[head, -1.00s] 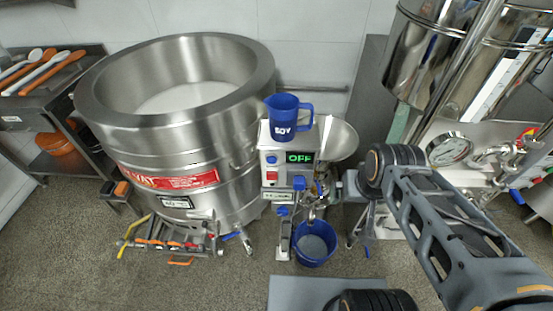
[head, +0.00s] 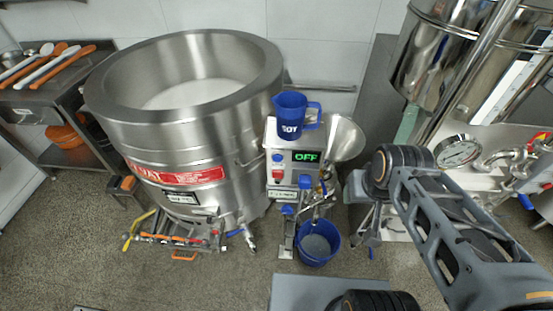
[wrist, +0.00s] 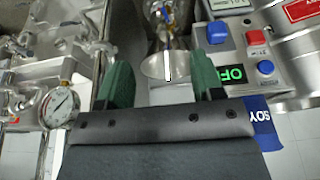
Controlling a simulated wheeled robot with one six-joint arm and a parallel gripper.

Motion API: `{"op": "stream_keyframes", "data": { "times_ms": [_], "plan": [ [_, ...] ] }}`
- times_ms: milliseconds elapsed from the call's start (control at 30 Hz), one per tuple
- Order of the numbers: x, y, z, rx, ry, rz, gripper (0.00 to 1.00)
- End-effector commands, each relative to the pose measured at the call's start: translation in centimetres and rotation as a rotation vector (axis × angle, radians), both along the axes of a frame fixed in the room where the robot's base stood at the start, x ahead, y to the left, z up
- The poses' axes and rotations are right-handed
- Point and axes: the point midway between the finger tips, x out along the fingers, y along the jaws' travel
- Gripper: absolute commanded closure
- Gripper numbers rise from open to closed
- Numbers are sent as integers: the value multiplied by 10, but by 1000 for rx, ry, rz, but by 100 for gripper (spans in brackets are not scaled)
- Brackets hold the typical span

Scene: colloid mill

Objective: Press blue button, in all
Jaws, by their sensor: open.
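The mill's control box (head: 290,140) stands beside the big steel vat, with a lit green OFF display (head: 305,156). A small blue button (head: 277,158) is left of the display, above a red button (head: 277,174). A larger blue knob or button (head: 305,181) sits below the display. In the wrist view the panel is upside down: the blue button (wrist: 266,67), the red one (wrist: 255,37) and the larger blue one (wrist: 217,32). My gripper (wrist: 163,75) is open and empty, its green fingers apart, the right finger overlapping the panel's edge in view. The head view does not show the gripper clearly.
A blue SOY jug (head: 292,115) stands on the control box, next to a steel funnel (head: 345,138). A blue bucket (head: 318,242) is on the floor below. The steel vat (head: 180,120) is left; a gauge (head: 458,151) and pipes are right.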

Motion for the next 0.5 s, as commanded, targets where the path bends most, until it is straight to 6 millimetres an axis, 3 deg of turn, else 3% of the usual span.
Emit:
{"op": "stream_keyframes", "data": {
  "times_ms": [67, 500],
  "plan": [
    [0, 0, 0, 0, 0, 0, 47],
    [0, 0, 0, 0, 0, 0, 89]
  ]
}}
